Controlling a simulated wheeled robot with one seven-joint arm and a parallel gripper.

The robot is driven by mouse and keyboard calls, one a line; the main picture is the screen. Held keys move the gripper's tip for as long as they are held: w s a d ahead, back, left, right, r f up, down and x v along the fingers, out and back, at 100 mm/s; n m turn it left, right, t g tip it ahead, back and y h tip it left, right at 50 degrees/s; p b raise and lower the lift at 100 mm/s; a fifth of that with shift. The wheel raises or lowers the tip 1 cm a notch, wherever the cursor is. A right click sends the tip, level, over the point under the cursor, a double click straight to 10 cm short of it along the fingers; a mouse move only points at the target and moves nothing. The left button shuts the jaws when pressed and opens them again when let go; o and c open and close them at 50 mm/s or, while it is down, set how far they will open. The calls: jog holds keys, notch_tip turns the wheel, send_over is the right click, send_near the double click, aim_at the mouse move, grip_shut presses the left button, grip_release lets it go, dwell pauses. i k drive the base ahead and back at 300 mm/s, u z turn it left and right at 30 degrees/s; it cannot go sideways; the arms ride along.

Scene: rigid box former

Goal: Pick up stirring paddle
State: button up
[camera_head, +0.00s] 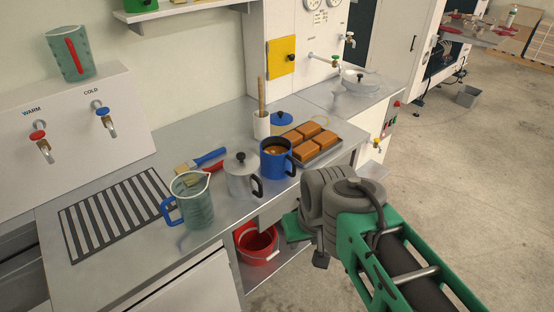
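A wooden stick that looks like the stirring paddle (262,92) stands upright in a white cup (262,126) on the metal counter. Its lower end is hidden inside the cup. My arm reaches in from the lower right. My gripper (303,242) is at the arm's far end, beyond the counter's front edge, to the lower right of the paddle and well apart from it. The wrist hides most of the gripper, so I cannot see whether its fingers are open or shut.
A blue mug (269,164), a metal pot (239,184) and a measuring jug (195,205) stand in front of the cup. Brown blocks on a tray (331,150) lie to its right. Brushes (208,158) lie to the left. A red bucket (256,245) sits below the counter.

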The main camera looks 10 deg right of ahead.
aim_at(260, 78)
jog(key=z, duration=1.45)
jog(key=i, duration=1.6)
jog(key=u, duration=2.25)
